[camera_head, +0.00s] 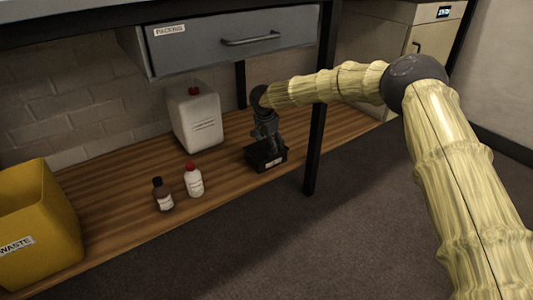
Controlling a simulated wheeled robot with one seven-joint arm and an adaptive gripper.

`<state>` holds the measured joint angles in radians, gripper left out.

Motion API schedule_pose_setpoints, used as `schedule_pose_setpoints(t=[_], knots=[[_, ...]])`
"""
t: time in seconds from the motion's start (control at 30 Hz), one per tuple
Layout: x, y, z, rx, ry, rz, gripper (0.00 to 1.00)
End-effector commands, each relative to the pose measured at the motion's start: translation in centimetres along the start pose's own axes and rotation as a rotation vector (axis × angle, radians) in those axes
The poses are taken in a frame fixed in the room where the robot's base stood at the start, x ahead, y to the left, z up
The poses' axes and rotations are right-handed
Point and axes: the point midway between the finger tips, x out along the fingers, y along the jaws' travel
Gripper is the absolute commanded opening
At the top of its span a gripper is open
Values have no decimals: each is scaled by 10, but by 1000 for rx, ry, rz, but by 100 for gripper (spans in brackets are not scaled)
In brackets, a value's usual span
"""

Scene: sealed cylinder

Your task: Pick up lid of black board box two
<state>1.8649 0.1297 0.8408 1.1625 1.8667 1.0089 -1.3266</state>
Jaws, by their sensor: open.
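A small black box (267,163) with a pale label on its front sits on the wooden lower shelf, just left of the dark table leg. My gripper (268,147) points down at the top of the box from above. It is open, with its fingers at or very near the box's upper part. The dark fingers blend with the black box, so I cannot tell whether they touch the lid. The lid's edge and any number on the label are too small to make out.
A white jug (196,122) with a red cap stands behind left. A yellow waste bin (38,225) is far left. A drawer (235,40) hangs above; a table leg (318,120) stands close right.

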Motion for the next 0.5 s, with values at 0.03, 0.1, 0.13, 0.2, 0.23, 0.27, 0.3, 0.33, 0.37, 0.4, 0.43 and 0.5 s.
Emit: schedule_pose_setpoints(t=[0.03, 0.1, 0.13, 0.2, 0.23, 0.27, 0.3, 0.33, 0.37, 0.4, 0.43, 0.5], knots=[[9, 2, 0, 0, 1, 0, 77], [15, 3, 0, 0, 1, 0, 77], [18, 4, -1, 0, 1, 0, 77], [26, 4, 0, 1, 1, 0, 77], [28, 4, 0, 1, 1, 0, 77], [30, 4, 0, 1, 1, 0, 77], [33, 4, -1, 1, 1, 0, 77], [34, 4, -1, 1, 1, 0, 77], [34, 3, -1, 1, 1, 0, 77], [35, 3, -1, 1, 1, 0, 77], [35, 3, -2, 1, 1, 0, 77], [34, 3, -2, 1, 1, 0, 77]])
